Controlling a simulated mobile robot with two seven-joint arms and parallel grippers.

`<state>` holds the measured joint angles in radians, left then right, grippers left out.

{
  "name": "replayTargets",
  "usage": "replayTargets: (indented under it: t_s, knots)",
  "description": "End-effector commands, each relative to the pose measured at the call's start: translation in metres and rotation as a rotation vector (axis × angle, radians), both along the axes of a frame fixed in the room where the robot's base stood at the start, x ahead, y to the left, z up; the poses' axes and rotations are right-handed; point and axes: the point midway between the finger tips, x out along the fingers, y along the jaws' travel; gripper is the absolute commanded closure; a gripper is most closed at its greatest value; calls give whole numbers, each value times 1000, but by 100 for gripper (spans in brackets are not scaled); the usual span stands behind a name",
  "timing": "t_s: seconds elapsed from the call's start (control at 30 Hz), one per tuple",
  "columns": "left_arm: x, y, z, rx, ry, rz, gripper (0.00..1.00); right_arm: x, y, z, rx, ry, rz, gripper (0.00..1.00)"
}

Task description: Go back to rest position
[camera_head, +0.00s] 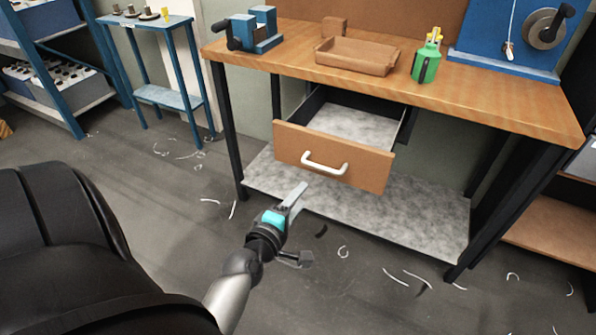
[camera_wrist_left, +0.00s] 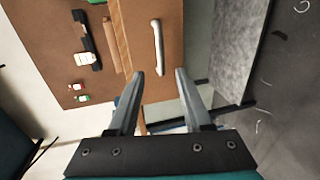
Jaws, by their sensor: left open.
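My left gripper (camera_head: 292,200) is in front of the workbench, a little below and left of the drawer handle. It also shows in the left wrist view (camera_wrist_left: 158,80), with its two fingers apart and nothing between them. The drawer (camera_head: 340,165) under the bench top is pulled open, and its inside looks empty. Its white handle (camera_head: 325,164) is apart from the gripper in the head view. The handle also shows ahead of the fingers in the left wrist view (camera_wrist_left: 157,45). My right gripper is not in view.
The wooden workbench (camera_head: 450,95) holds a blue vise (camera_head: 255,32), a brown tray (camera_head: 357,57) and a green bottle (camera_head: 426,62). A grey lower shelf (camera_head: 420,220) lies under it. A blue side table (camera_head: 168,97) stands at the left. Thin white scraps lie on the open floor.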

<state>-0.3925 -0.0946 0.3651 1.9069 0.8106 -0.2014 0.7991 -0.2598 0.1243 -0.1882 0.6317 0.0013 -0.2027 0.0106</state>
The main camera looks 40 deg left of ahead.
Motion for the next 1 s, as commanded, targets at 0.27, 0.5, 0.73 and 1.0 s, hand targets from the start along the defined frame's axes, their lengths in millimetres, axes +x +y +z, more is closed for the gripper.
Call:
replayTargets:
  t_s: [0.27,0.5,0.73,1.0]
  knots:
    - [0,0,0,0,1,0,50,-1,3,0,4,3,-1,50]
    - [0,-9,-16,36,62,-31,50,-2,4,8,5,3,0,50]
    - [-25,-61,-98,263,375,-252,50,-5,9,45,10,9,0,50]
    - [-120,-121,-191,627,740,-693,50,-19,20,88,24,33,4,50]
